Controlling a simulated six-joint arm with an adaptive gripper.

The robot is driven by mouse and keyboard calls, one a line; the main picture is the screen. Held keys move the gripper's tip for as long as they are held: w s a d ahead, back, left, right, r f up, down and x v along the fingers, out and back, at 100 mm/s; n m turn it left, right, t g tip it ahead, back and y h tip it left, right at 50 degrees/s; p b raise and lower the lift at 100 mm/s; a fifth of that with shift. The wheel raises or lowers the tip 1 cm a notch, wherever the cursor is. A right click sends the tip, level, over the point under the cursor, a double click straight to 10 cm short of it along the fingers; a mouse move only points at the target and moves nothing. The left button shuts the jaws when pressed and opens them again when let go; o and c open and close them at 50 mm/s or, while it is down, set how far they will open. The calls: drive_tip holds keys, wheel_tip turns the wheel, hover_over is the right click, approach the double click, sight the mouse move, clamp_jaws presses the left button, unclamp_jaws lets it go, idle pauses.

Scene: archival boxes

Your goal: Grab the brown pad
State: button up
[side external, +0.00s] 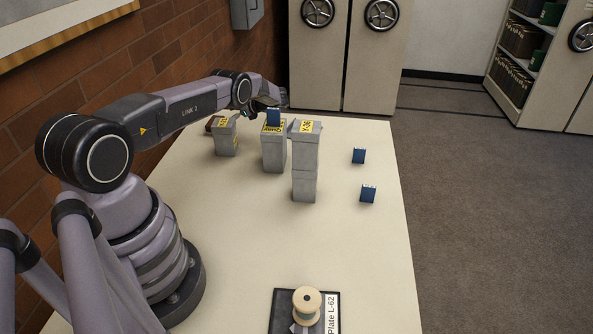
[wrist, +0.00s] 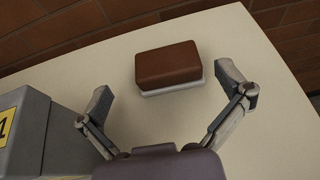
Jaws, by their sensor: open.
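The brown pad (wrist: 168,65) lies flat on the table in the wrist view, with a pale layer under its brown top. In the side external view a small part of the brown pad (side external: 210,124) shows at the far left of the table, behind a grey box. My gripper (wrist: 163,88) is open and empty in the wrist view. Its two fingers are spread wide to the left and right of the pad, somewhat nearer the camera. I see no contact with the pad. In the side external view the fingers are mostly hidden behind the boxes and wrist.
A grey box (side external: 226,140) with a yellow label stands close to the pad; it also shows in the wrist view (wrist: 22,130). Other grey boxes (side external: 305,150) stand to the right, some stacked. A spool (side external: 307,303) sits on a dark plate in front.

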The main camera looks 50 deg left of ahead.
sight(212, 120)
drive_tip(key=x, duration=0.6)
drive_tip(key=shift+a+f, duration=0.2)
drive_tip(key=shift+f, duration=0.05)
drive_tip(key=c, duration=1)
